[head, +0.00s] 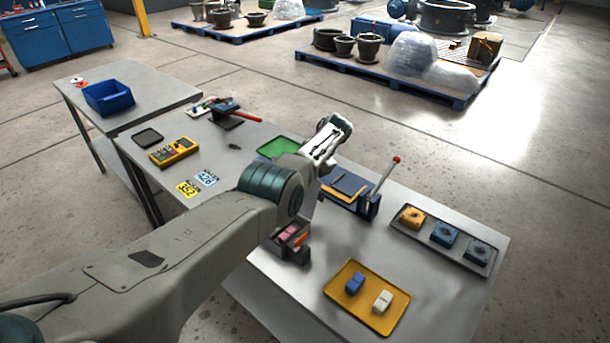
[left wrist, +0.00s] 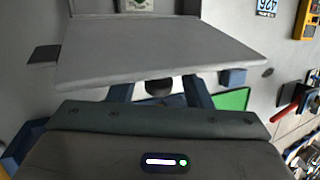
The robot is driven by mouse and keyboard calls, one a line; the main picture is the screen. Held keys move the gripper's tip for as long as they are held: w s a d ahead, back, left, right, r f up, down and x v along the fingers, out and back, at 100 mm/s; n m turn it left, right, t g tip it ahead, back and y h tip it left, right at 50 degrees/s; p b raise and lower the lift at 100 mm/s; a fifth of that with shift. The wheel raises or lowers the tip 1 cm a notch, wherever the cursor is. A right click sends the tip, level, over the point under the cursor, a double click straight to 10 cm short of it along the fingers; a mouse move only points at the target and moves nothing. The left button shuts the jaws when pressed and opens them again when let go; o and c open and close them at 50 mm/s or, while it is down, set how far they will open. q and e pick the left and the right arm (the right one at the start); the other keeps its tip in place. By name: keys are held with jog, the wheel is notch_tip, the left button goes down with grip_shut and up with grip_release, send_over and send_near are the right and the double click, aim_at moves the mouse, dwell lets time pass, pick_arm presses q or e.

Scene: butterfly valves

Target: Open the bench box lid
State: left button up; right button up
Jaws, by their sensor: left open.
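My left gripper (head: 334,132) is open and empty, at the end of my arm above the bench, over the far side of a blue box-like unit (head: 366,209). That unit has a tan-edged dark top (head: 345,187) and a lever with a red tip (head: 391,172). My arm hides part of it, and I cannot tell for sure that it is the bench box. In the left wrist view, a broad flat grey panel (left wrist: 155,48) lies ahead of the gripper body, with blue parts under it. I cannot tell whether it is a lid. My right gripper is not in view.
A small dark bin (head: 290,252) with pink and orange pieces stands at the near edge. A yellow tray (head: 345,305) holds two blocks; a dark tray (head: 409,232) holds three block-shaped parts. A green tray (head: 276,147), multimeter (head: 175,151) and red-handled tool (head: 236,113) lie farther left.

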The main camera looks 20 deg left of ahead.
pick_arm(q)
jog(key=shift+d+r, duration=0.2)
jog(key=shift+r, duration=0.2)
jog(key=b+v, duration=0.2)
jog(key=v, duration=0.7)
jog(key=shift+d+r, duration=0.2)
jog(key=shift+r, duration=0.15)
